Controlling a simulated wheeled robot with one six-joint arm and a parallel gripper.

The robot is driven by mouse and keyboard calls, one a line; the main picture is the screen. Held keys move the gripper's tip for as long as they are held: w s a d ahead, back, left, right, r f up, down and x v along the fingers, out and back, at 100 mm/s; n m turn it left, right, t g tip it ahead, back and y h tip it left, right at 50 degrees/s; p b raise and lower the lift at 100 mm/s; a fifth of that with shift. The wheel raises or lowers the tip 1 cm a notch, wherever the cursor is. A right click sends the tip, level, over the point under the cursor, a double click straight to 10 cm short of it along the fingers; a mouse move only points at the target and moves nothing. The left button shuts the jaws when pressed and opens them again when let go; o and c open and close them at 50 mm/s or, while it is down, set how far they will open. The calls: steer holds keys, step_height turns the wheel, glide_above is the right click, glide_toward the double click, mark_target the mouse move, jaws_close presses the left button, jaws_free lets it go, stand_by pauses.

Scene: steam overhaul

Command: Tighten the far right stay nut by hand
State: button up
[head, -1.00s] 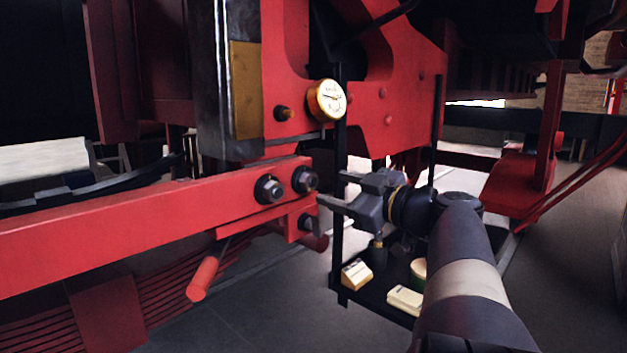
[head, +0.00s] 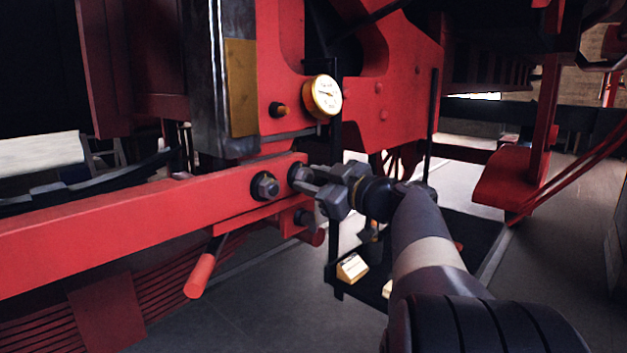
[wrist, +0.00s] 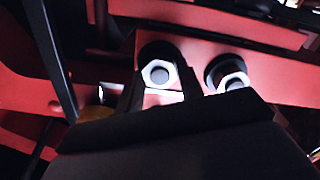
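The far right stay nut (head: 299,178) is a dark hex nut at the right end of the red beam (head: 130,215). A second nut (head: 265,186) sits to its left. My gripper (head: 305,181) reaches in from the right, its fingertips at the far right nut and partly hiding it. In the wrist view one nut (wrist: 158,73) shows between the two fingers (wrist: 160,88), one finger on each side. A narrow gap seems to show beside it, so the fingers look open. The other nut (wrist: 231,80) is outside the right finger.
A lower bolt (head: 303,217) sits just under the beam's end. A round gauge (head: 322,96) and a small dark-tipped fitting (head: 278,110) are above. Floor is clear at right.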

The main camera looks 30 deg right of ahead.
steer(key=c, duration=0.5)
